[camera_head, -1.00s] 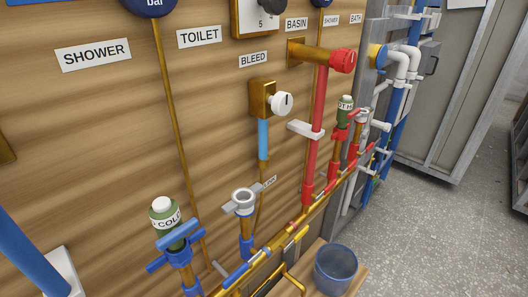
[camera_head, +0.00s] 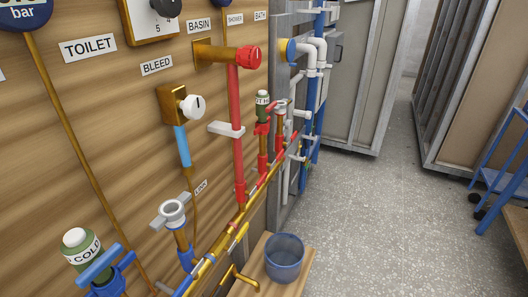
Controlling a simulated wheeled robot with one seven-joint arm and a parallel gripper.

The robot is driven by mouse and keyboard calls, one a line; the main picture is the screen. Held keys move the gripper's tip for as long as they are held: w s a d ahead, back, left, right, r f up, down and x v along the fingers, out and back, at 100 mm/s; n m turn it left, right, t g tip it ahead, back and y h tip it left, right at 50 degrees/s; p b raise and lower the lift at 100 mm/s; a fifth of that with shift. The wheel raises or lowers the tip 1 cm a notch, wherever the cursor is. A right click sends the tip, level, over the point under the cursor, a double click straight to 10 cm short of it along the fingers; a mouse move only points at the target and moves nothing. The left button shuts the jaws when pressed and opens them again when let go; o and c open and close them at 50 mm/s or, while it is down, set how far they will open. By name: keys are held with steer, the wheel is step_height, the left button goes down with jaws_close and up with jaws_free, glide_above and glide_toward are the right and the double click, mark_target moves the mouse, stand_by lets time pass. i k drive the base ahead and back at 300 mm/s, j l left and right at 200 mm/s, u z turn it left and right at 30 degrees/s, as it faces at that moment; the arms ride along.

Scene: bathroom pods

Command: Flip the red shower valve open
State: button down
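Several red fittings are on the wooden wall panel. A round red knob (camera_head: 249,57) sits at the top of a thick red vertical pipe (camera_head: 236,130). A red-handled valve (camera_head: 262,129) sits under a green HOT canister (camera_head: 262,104), and more small red fittings stand just beyond it. A small SHOWER label (camera_head: 235,19) is high on the panel. I cannot tell which red fitting is the shower valve, nor whether it is open. My gripper is in neither view.
A blue-grey bucket (camera_head: 284,257) stands on a low wooden ledge by the panel. A COLD canister (camera_head: 82,250) with a blue handle is at lower left. White and blue pipes (camera_head: 310,90) rise beyond. Speckled floor (camera_head: 370,220) is clear at right; a blue cart (camera_head: 505,180) stands at far right.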

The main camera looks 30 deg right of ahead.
mark_target(282, 153)
steer(key=i+l, duration=0.35)
steer(key=l, duration=0.15)
steer(key=i+l, duration=0.4)
steer(key=l, duration=0.1)
